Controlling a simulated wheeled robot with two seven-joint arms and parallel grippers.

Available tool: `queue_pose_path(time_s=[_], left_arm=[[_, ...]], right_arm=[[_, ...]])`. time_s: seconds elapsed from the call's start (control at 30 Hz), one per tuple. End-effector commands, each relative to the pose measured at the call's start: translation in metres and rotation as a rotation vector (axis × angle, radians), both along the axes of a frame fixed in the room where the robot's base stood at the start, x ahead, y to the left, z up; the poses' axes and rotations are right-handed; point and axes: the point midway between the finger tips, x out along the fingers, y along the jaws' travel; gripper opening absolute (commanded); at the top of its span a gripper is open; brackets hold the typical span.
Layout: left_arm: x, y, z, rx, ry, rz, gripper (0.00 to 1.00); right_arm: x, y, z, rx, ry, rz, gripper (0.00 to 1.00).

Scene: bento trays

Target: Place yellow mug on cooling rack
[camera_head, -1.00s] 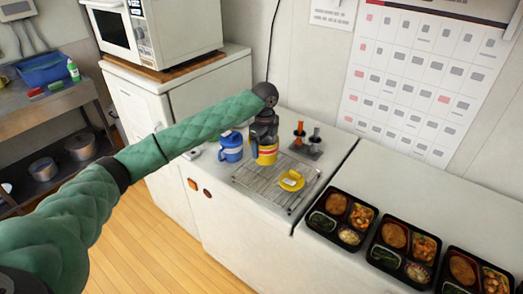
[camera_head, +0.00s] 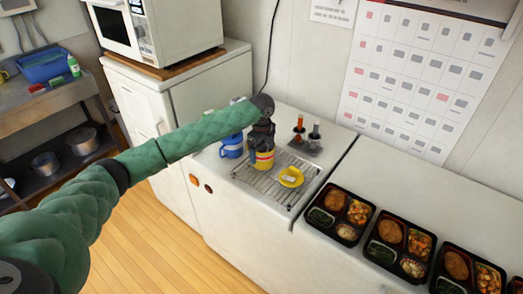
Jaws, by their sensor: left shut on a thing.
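The yellow mug (camera_head: 264,160) has a red and white band around it. It is at the back left part of the wire cooling rack (camera_head: 262,187), upright as far as I can see. I cannot tell whether its base touches the wires. My left gripper (camera_head: 262,143) comes down from above and is shut on the mug, hiding its upper part. A yellow saucer-like dish (camera_head: 291,177) with a pale item on it lies on the right part of the rack. My right gripper is not in view.
A blue mug (camera_head: 231,146) stands just left of the rack, partly behind my left arm. A holder with two upright handled tools (camera_head: 306,140) stands behind the rack. Several black bento trays (camera_head: 340,213) line the counter at right. A microwave (camera_head: 160,25) stands at back left.

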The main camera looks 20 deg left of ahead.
Motion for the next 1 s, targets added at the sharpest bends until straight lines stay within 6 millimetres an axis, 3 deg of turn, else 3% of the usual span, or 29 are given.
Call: queue_pose_path(time_s=[0.07,0.1,0.2,0.57,1.0], left_arm=[[0.0,0.0,0.0,0.0,-0.001,0.0,0.41],[0.0,0.0,-0.002,0.0,0.0,0.0,0.83],[0.0,0.0,-0.002,0.0,0.0,0.0,1.0],[0.001,0.0,0.005,-0.001,-0.002,0.001,1.0],[0.0,0.0,0.067,-0.001,-0.002,0.0,1.0]], right_arm=[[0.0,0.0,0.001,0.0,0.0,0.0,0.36],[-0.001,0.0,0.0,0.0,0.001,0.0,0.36],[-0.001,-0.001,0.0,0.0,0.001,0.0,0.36],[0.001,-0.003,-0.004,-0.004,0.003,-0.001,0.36],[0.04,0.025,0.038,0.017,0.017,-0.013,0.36]])
